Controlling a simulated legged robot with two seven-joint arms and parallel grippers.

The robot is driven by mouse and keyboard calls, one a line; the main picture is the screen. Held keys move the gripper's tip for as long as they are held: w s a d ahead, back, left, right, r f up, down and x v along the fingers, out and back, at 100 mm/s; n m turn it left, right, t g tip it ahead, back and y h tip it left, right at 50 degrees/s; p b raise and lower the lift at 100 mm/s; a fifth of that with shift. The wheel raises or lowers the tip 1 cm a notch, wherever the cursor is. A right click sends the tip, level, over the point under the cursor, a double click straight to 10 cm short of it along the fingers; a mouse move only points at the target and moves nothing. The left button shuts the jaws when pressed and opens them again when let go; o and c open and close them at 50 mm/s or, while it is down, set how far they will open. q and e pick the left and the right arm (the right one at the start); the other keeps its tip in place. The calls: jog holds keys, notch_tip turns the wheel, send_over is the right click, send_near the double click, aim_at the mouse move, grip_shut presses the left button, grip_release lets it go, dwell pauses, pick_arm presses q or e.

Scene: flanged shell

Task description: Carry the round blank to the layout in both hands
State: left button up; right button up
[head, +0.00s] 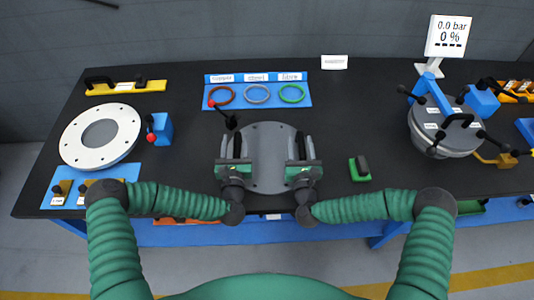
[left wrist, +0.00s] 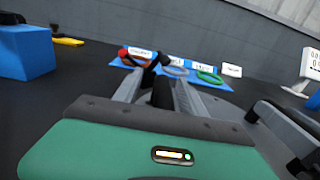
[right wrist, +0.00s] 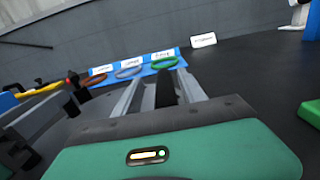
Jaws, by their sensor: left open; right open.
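The round blank (head: 268,165) is a flat grey disc lying on the dark bench in front of me. My left gripper (head: 235,146) is over its left edge and my right gripper (head: 299,148) over its right edge. Both are open. A black bar shows between the fingers of the left gripper (left wrist: 160,88) in the left wrist view, and another between those of the right gripper (right wrist: 152,92) in the right wrist view. I cannot tell whether the fingers touch these bars. Which item is the layout is unclear; a blue board (head: 257,103) with three coloured rings lies behind the disc.
A white flanged ring (head: 76,151) and a blue block (head: 161,128) are at left. A red-knobbed lever (head: 212,104) stands close behind my left gripper. A small green block (head: 359,174) is right of the disc. A grey vessel (head: 425,140) with black handles stands further right.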

pick_arm(q)
jog(key=shift+d+r, duration=0.1)
jog(key=shift+d, duration=0.5)
pick_arm(e)
jog(key=shift+d, duration=0.55)
pick_arm(q)
jog(key=shift+c, duration=1)
pick_arm(e)
jog(key=shift+d, duration=0.1)
jog(key=shift+c, duration=1)
pick_arm(q)
jog(key=shift+a, duration=0.45)
jog(key=c, duration=0.7)
pick_arm(e)
jog(key=shift+a, duration=0.5)
jog(key=c, duration=0.7)
pick_arm(q)
grip_shut()
pick_arm(e)
grip_shut()
